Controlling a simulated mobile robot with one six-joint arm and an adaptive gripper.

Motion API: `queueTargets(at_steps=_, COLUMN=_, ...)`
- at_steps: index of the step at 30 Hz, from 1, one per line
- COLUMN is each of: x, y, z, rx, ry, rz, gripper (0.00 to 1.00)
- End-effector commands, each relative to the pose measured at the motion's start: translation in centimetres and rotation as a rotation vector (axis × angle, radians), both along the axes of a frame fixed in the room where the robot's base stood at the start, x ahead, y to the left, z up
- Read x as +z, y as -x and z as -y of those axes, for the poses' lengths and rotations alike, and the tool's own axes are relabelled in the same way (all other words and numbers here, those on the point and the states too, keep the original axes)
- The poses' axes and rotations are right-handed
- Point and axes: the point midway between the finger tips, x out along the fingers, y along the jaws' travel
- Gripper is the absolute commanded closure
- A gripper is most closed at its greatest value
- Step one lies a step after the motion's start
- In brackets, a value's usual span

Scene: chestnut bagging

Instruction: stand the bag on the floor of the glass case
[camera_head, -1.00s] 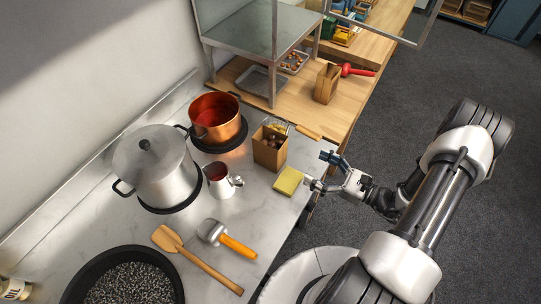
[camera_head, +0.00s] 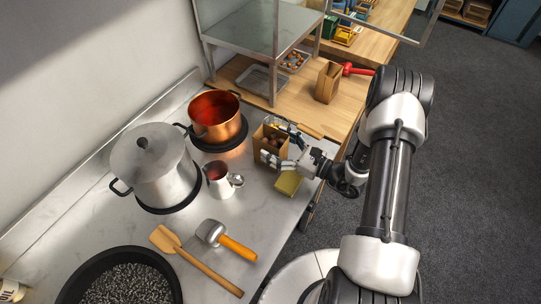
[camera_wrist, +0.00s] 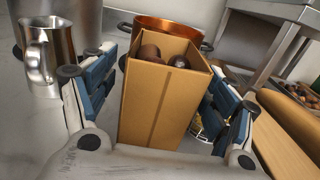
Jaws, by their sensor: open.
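In the wrist view the bag (camera_wrist: 158,105) rises between the two fingers of my gripper (camera_wrist: 160,110). The fingers lie on either side of it and the jaws are open. My gripper (camera_head: 279,148) also shows in the head view, at the bag's right side. The glass case (camera_head: 240,62) stands at the back on the wooden counter, with a metal floor and frame; its door frame (camera_head: 410,22) sticks out to the right.
A copper pot (camera_head: 216,118) stands close behind the bag and a metal jug (camera_head: 222,180) in front-left. A yellow sponge (camera_head: 289,183) lies below my wrist.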

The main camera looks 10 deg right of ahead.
Motion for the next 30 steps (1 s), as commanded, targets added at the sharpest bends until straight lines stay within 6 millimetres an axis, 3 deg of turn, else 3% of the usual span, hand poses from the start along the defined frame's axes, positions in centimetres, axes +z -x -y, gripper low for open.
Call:
queueTargets(at_steps=9, x=0.03, y=-0.37, z=-0.3, rx=-0.001, ry=0.0, rz=0.0, gripper=0.23)
queueTargets(at_steps=30, x=0.02, y=-0.35, z=-0.29, rx=-0.001, ry=0.0, rz=0.0, gripper=0.7)
